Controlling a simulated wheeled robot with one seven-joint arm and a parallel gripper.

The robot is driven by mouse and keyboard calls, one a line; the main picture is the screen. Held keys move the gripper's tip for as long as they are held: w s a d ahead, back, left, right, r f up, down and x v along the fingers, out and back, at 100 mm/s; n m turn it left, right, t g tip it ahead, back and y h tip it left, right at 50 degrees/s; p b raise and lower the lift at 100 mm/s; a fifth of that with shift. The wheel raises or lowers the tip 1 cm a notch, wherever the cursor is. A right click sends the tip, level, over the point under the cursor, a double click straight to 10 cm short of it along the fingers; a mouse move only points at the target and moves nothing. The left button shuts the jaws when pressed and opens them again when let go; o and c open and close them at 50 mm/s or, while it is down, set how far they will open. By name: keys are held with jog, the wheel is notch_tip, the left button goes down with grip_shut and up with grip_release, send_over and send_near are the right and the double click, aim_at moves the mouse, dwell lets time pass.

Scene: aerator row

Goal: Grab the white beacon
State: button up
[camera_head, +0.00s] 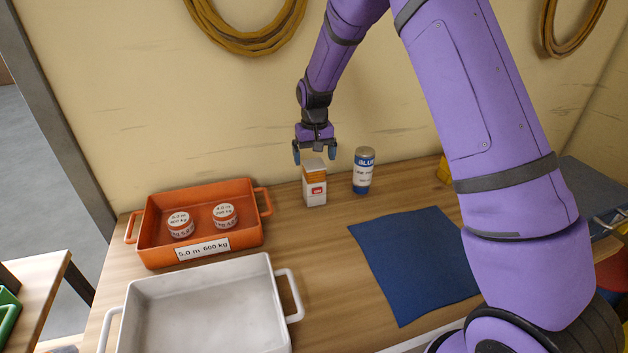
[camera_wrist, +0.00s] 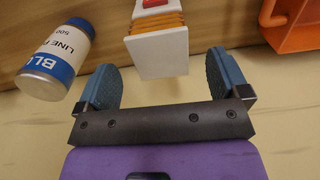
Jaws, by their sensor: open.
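The white beacon (camera_head: 315,191) is a small white box with an orange ribbed part on top, standing upright on the wooden table near the back wall. In the wrist view the white beacon (camera_wrist: 158,48) is in front of my gripper, roughly between the lines of its two fingers. My gripper (camera_head: 315,153) is just above and behind the beacon in the head view. Its two blue-grey fingers (camera_wrist: 166,78) are apart with nothing held.
A blue-labelled bottle (camera_head: 363,170) stands close right of the beacon. An orange tray (camera_head: 160,262) with two labelled round pieces is left, with an empty white tray (camera_head: 262,268) in front. A blue cloth (camera_head: 412,262) lies at right. Bare table separates them.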

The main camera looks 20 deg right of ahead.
aim_at(314, 164)
notch_tip(314, 164, down, 4)
jog(key=shift+w+r, duration=0.15)
jog(key=shift+r, duration=0.05)
jog(key=shift+c, duration=0.4)
jog(key=c, duration=1.7)
jog(key=shift+o, duration=0.2)
jog(key=shift+r, duration=0.1)
